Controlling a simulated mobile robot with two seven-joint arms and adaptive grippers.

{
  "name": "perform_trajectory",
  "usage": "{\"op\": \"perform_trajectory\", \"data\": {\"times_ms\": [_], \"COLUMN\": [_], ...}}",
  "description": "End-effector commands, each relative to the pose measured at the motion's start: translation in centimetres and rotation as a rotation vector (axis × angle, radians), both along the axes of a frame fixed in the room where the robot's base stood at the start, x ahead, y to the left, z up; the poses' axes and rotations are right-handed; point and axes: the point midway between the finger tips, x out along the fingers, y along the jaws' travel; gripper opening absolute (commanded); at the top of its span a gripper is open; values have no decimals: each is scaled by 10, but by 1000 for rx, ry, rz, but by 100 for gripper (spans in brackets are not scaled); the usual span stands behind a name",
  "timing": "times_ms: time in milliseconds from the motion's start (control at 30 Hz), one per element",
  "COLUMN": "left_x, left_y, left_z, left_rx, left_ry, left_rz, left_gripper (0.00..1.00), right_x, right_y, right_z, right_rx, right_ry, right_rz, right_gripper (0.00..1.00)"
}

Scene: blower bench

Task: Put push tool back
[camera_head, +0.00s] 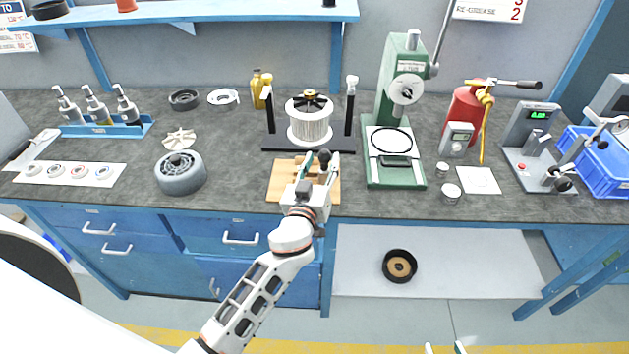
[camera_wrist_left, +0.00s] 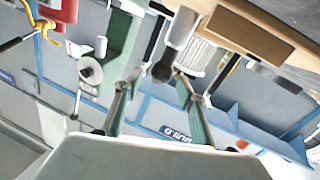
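A tool with a black knob (camera_head: 324,156), which looks like the push tool, is at the wooden block (camera_head: 281,184) on the bench. In the left wrist view the black knob (camera_wrist_left: 162,70) and a pale cylinder (camera_wrist_left: 184,27) show beside the wood (camera_wrist_left: 245,32). My left gripper (camera_head: 320,166) is over the block with its fingers apart, one on each side of the knob. I see gaps between the knob and both fingers (camera_wrist_left: 158,78). The tool's lower end is hidden. My right gripper (camera_head: 445,349) shows only its two spread fingertips at the bottom edge, with nothing between them.
A wound stator in a black stand (camera_head: 309,120) is just behind the block. A green press (camera_head: 397,175) stands to the right and a grey motor housing (camera_head: 180,173) to the left. Bare bench (camera_head: 232,165) lies between the housing and block.

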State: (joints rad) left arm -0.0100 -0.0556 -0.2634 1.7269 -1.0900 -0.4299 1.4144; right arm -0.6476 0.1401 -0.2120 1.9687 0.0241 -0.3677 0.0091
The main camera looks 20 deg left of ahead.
Motion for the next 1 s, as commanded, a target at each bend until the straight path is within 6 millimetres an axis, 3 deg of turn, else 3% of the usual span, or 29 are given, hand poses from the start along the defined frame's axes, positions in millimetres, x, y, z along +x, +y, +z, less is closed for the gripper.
{"op": "perform_trajectory", "data": {"times_ms": [100,300,533,633,767,1000], "left_x": [-27,-63,-84,-91,-113,-196], "left_y": [-2,-5,-7,-6,-3,4], "left_z": [-3,-2,-1,-11,-55,-168], "left_rx": [-4,-2,-1,13,73,237], "left_ry": [3,2,0,23,124,386], "left_rz": [0,1,0,-7,-45,-208], "left_gripper": [40,40,40,40,40,40], "right_x": [-1,-3,-5,-5,-5,-3], "right_y": [0,0,0,0,0,0], "right_z": [-6,-16,-24,-24,-23,-20], "right_rx": [-1,-1,-3,-2,-3,-1], "right_ry": [2,9,16,17,16,10], "right_rz": [0,0,0,1,0,1], "right_gripper": [40,40,40,40,40,40]}}
